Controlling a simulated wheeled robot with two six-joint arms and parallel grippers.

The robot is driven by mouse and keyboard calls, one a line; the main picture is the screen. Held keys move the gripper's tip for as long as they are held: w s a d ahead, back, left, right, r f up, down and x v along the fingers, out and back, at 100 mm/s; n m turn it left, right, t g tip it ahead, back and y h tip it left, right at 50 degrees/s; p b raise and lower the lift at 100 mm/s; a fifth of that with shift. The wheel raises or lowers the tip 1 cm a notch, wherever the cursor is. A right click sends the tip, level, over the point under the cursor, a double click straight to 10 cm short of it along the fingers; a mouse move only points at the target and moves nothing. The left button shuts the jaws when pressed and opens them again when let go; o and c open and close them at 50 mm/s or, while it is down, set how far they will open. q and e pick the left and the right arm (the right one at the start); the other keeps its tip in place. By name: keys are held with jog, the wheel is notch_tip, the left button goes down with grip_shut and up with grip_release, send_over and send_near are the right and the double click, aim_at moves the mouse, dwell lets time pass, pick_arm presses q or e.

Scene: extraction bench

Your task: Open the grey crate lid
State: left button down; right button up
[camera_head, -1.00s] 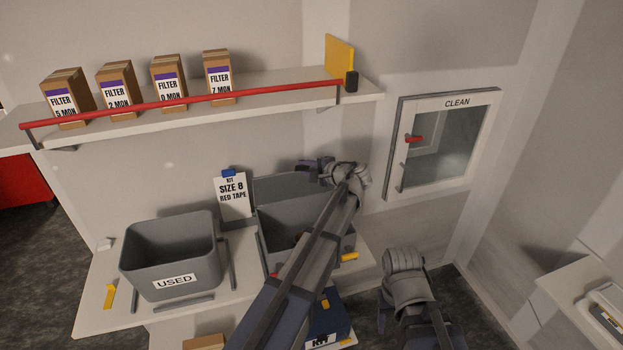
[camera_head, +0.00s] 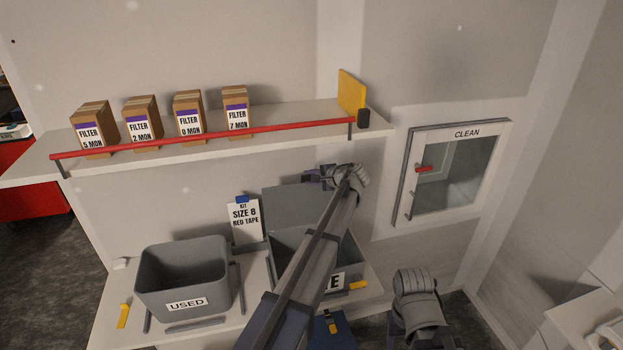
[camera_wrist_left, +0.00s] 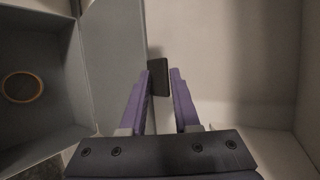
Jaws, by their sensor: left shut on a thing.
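The grey crate (camera_head: 283,246) stands on the lower bench. Its grey lid (camera_head: 292,206) is raised and stands up behind the opening, near the wall. My left gripper (camera_head: 318,177) is at the lid's upper right edge. In the left wrist view its purple fingers (camera_wrist_left: 159,92) are closed around a dark tab (camera_wrist_left: 158,77) beside the lid panel (camera_wrist_left: 112,60). The crate's inside shows at left there, with a round tan-rimmed item (camera_wrist_left: 22,87) in it. My left forearm hides part of the crate. My right arm shows at lower right, its gripper not seen.
An open grey bin labelled USED (camera_head: 184,278) stands left of the crate. A SIZE 8 RED TAPE card (camera_head: 244,220) stands behind. Above are a shelf with a red rail (camera_head: 208,137) and several filter boxes (camera_head: 94,128). A CLEAN hatch (camera_head: 455,172) is on the right.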

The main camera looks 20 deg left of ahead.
pick_arm(q)
jog(key=c, duration=1)
grip_release()
jog(key=shift+o, duration=0.2)
jog(key=shift+f, duration=0.1)
jog(key=s+d+f+b, duration=0.4)
jog(key=s+f+b, duration=0.2)
jog(key=b, duration=0.3)
jog(key=s+d+f+t+y+b, duration=0.1)
jog(key=s+d+f+b, duration=0.3)
jog(key=f+b, duration=0.4)
jog(key=s+d+f+n+t+y+b, duration=0.1)
jog(key=s+d+f+b, duration=0.3)
jog(key=s+f+b, duration=0.3)
jog(key=shift+s+b, duration=0.3)
jog(key=shift+b, duration=1.4)
jog(key=shift+c, duration=0.2)
